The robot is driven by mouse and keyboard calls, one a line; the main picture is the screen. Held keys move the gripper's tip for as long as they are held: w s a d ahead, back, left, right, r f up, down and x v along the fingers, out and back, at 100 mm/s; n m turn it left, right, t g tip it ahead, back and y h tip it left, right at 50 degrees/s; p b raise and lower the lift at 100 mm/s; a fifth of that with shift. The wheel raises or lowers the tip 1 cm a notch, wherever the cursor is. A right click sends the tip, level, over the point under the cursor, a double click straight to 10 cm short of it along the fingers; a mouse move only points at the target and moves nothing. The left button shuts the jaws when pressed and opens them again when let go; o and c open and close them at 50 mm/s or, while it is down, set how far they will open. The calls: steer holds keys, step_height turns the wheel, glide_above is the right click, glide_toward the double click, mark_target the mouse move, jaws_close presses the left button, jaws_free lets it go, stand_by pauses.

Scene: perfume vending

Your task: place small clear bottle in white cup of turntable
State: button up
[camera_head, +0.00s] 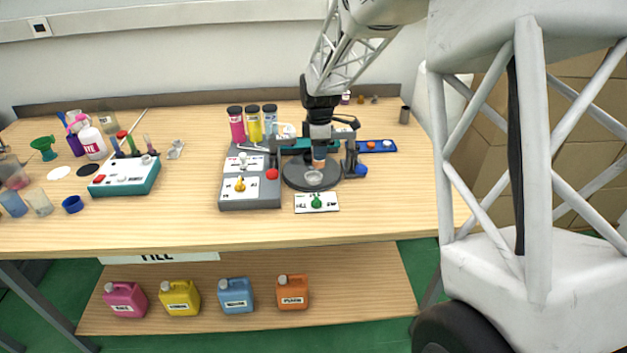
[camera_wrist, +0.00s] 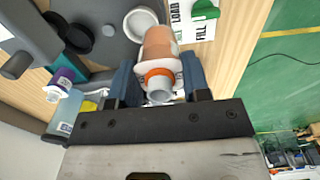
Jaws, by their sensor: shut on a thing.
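My gripper (camera_head: 319,160) is shut on a small bottle (camera_wrist: 158,55) with an orange-brown body, an orange ring and a pale neck end. The bottle sits between the two blue finger pads and also shows in the head view (camera_head: 319,154). The dark grey turntable (camera_head: 295,181) lies beneath it. The white cup (camera_head: 313,178) is on the turntable's front side; in the wrist view the cup (camera_wrist: 140,22) lies just beyond the bottle's far end. I cannot tell whether bottle and cup touch.
A grey control box (camera_head: 250,203) with a red button stands left of the turntable. A card with a green piece (camera_head: 317,202) lies in front. Pink, yellow and blue bottles (camera_head: 254,127) stand behind. Dark cups (camera_wrist: 78,38) are on the turntable. The table's front right is clear.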

steer(key=s+f, duration=0.2)
steer(key=s, duration=1)
steer(key=shift+s+d+f, duration=0.3)
steer(key=shift+d, duration=0.1)
steer(key=w+a+f, duration=0.1)
steer(key=w+a, duration=0.1)
steer(key=w, duration=1.3)
steer(key=shift+f, duration=0.2)
steer(key=shift+w, duration=0.15)
steer(key=shift+w+f, duration=0.15)
steer(key=shift+f, duration=0.75)
steer(key=shift+w+f, duration=0.15)
steer(key=shift+f, duration=0.75)
steer(key=shift+f, duration=0.15)
